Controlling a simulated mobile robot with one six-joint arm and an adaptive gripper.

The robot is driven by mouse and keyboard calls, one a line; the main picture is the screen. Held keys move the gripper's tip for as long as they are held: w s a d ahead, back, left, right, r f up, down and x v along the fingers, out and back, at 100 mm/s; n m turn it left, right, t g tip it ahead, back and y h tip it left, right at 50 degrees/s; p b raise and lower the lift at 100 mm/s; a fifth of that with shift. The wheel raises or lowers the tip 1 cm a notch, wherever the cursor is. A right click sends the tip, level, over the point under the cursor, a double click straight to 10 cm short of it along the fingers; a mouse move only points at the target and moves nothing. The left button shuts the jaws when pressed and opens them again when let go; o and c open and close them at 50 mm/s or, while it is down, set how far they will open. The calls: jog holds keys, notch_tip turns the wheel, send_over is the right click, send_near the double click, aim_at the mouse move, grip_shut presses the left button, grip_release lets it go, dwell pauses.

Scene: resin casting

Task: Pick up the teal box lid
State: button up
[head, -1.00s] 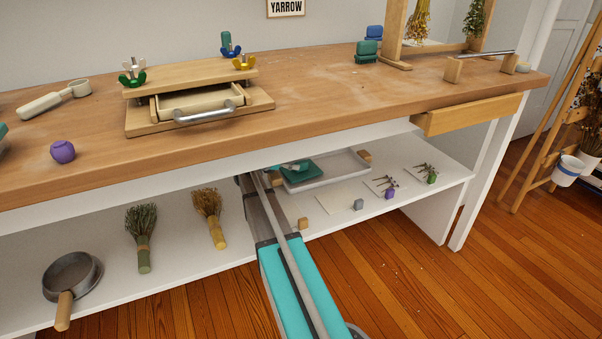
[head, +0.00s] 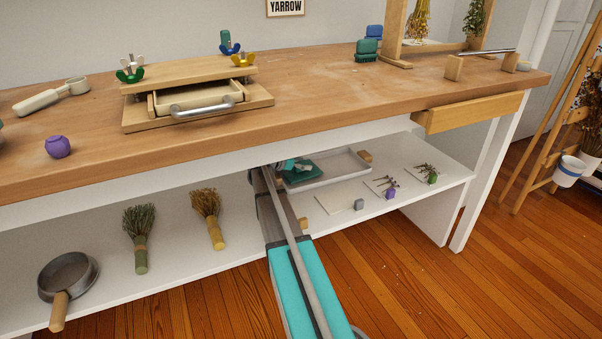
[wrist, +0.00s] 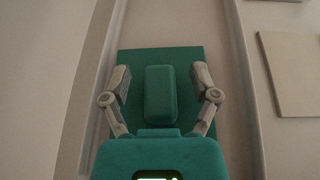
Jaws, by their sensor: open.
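The teal box lid (wrist: 185,65) is a flat teal plate with a raised rounded handle (wrist: 160,95), seen in the wrist view. It lies in a shallow pale tray (wrist: 240,80) on the lower shelf; in the head view the lid (head: 305,174) shows at the tray's left part. My gripper (wrist: 160,84) is open, with one finger on each side of the handle and a gap to it on both sides. I cannot tell how high the fingertips are above the lid. In the head view my arm partly hides the lid's left side.
Cards with small sprigs and coloured blocks lie to the right. Dried bundles (head: 207,215) and a pan (head: 68,274) lie left. The workbench top (head: 330,95) hangs above the shelf.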

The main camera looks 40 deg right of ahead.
dwell(0.4)
grip_shut()
jog(key=shift+r, duration=0.2)
dwell(0.3)
